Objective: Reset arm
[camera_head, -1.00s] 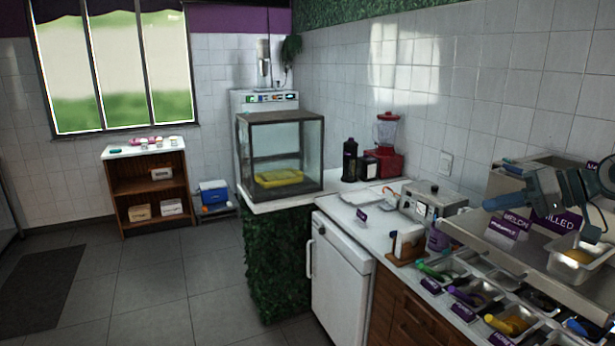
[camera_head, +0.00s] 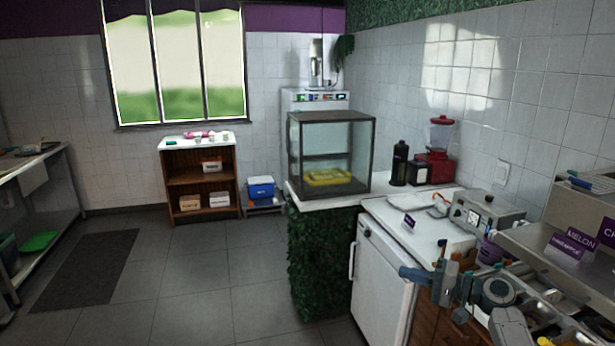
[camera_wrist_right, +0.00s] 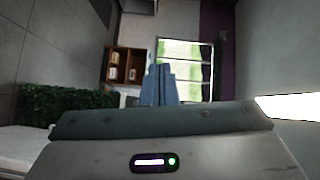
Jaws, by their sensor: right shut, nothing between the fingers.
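My right gripper (camera_head: 408,272) shows in the head view at the lower right, with its blue-grey fingers pointing left. It is in front of the white fridge cabinet (camera_head: 380,262) and the counter's edge. In the right wrist view the two blue fingers (camera_wrist_right: 158,84) are together, with nothing between them. My right arm (camera_head: 495,292) covers part of the topping bins. My left gripper is not in view.
The counter at right holds a grey appliance (camera_head: 484,212), a red blender (camera_head: 437,155) and a glass case (camera_head: 333,150). Purple signs (camera_head: 567,246) stand on a steel shelf. A wooden shelf unit (camera_head: 199,175) stands under the window. The floor (camera_head: 210,285) is clear.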

